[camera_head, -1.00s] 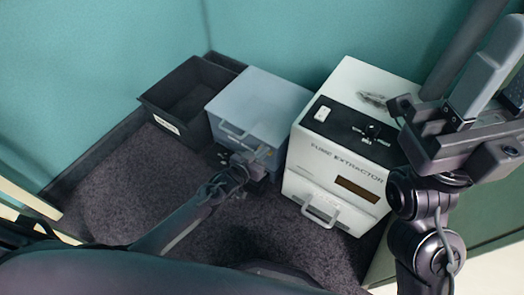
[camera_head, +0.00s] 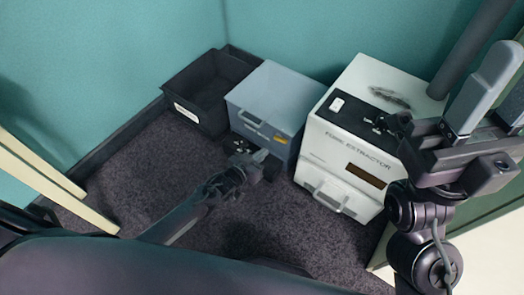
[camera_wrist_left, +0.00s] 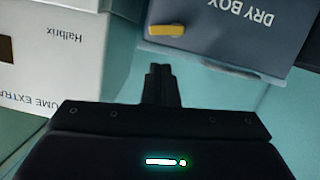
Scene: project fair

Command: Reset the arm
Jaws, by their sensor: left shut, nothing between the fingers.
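My left gripper (camera_head: 262,157) is shut and empty. It is low over the dark carpet, just in front of the blue-grey dry box (camera_head: 275,92). In the left wrist view its fingertips (camera_wrist_left: 160,70) are together, apart from the dry box (camera_wrist_left: 235,25) with its yellow latch (camera_wrist_left: 167,30). My right gripper (camera_head: 498,95) is raised at the right side of the head view, fingers pointing up and apart, with nothing seen between them.
A white fume extractor (camera_head: 345,155) with a black top panel stands right of the dry box. A black open bin (camera_head: 197,110) stands to its left. A teal wall is behind. Carpet (camera_head: 130,175) at the left is clear; a pale panel edge (camera_head: 50,180) is at far left.

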